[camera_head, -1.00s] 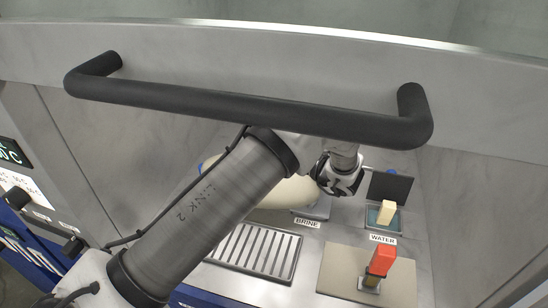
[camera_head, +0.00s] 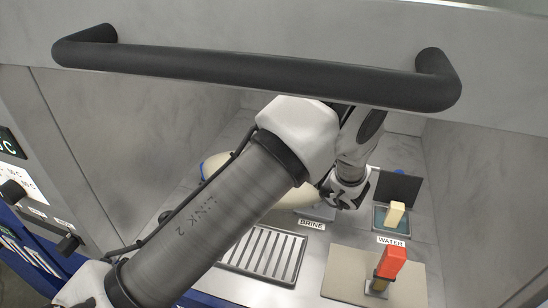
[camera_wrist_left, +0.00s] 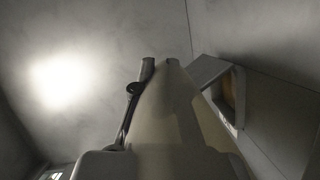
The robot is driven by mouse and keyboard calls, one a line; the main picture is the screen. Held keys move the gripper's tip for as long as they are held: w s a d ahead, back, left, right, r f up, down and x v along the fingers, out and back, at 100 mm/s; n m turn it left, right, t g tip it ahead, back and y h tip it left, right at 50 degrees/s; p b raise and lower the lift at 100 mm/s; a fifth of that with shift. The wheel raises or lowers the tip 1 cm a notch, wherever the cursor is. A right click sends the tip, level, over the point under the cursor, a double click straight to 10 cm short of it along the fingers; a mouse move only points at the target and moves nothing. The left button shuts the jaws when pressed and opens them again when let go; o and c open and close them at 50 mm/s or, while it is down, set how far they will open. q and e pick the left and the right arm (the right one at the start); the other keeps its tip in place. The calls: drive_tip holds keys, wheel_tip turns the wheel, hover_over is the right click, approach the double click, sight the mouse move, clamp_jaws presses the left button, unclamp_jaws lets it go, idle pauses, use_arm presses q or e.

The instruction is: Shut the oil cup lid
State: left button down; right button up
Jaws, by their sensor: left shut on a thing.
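My left gripper (camera_head: 345,188) is low over the counter behind the BRINE label. In the left wrist view its fingers (camera_wrist_left: 158,68) are close together, shut on a long cream thing (camera_wrist_left: 172,115) that hides much of the right finger. A small grey box (camera_wrist_left: 228,95) with a tilted grey panel and brownish inside stands just right of the fingers. No oil label shows, so I cannot tell whether it is the oil cup. My left arm hides part of the counter in the head view. My right gripper is not in view.
A thick black handle bar (camera_head: 250,78) crosses the head view in front. A cup marked WATER (camera_head: 391,240) has a raised dark lid (camera_head: 398,188) and a pale yellow block (camera_head: 396,213). A red-topped block (camera_head: 391,262) stands nearer, beside a slotted grate (camera_head: 265,252).

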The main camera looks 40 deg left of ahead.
use_arm(q)
drive_tip(key=c, duration=1.2)
unclamp_jaws()
drive_tip(key=shift+r, duration=0.15)
drive_tip(key=shift+s+a, duration=0.1)
drive_tip(key=shift+s, duration=0.05)
